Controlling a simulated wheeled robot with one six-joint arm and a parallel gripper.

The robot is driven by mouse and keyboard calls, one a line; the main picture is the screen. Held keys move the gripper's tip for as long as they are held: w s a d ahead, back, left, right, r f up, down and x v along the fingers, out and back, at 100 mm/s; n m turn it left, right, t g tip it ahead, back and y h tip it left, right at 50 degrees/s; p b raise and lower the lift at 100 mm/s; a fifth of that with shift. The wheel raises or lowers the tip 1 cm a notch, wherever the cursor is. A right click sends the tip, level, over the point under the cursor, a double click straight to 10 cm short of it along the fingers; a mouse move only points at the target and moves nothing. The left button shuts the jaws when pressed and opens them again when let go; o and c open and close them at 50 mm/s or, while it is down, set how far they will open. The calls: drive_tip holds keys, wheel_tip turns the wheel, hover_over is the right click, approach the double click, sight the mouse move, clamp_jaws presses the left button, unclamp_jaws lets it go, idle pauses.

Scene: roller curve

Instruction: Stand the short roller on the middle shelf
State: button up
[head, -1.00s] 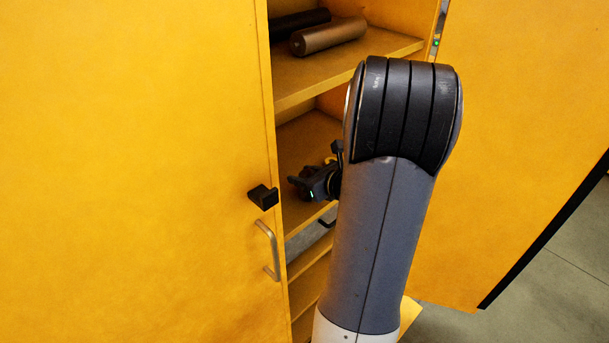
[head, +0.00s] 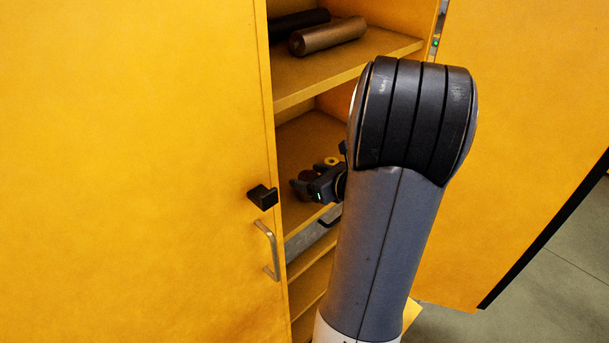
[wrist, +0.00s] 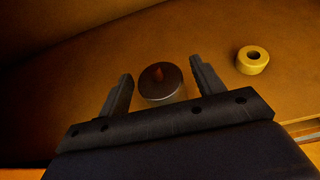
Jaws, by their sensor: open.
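A short cylinder with a dark round top and a reddish spot, which looks like the short roller (wrist: 160,88), stands upright on the middle shelf (wrist: 100,68) in the wrist view. My gripper (wrist: 161,72) is open, with one finger on each side of it and a visible gap at both sides. In the head view my gripper (head: 308,190) is inside the middle compartment, low over the shelf (head: 308,140). A dark brown shape there, probably the roller (head: 301,178), is partly hidden by the gripper.
A yellow ring (wrist: 252,60) lies on the same shelf, right of the fingers. A brown-grey roller (head: 328,36) and a black one (head: 300,22) lie on the shelf above. A cabinet door (head: 150,170) with a metal handle (head: 268,250) borders the opening at left.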

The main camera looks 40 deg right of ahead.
drive_tip(key=v, duration=0.9)
drive_tip(key=shift+s, duration=0.35)
drive_tip(key=shift+r, duration=0.1)
drive_tip(key=x, duration=1.2)
drive_tip(key=shift+w+f, duration=0.15)
drive_tip(key=shift+f, duration=0.15)
drive_tip(key=shift+r, duration=0.8)
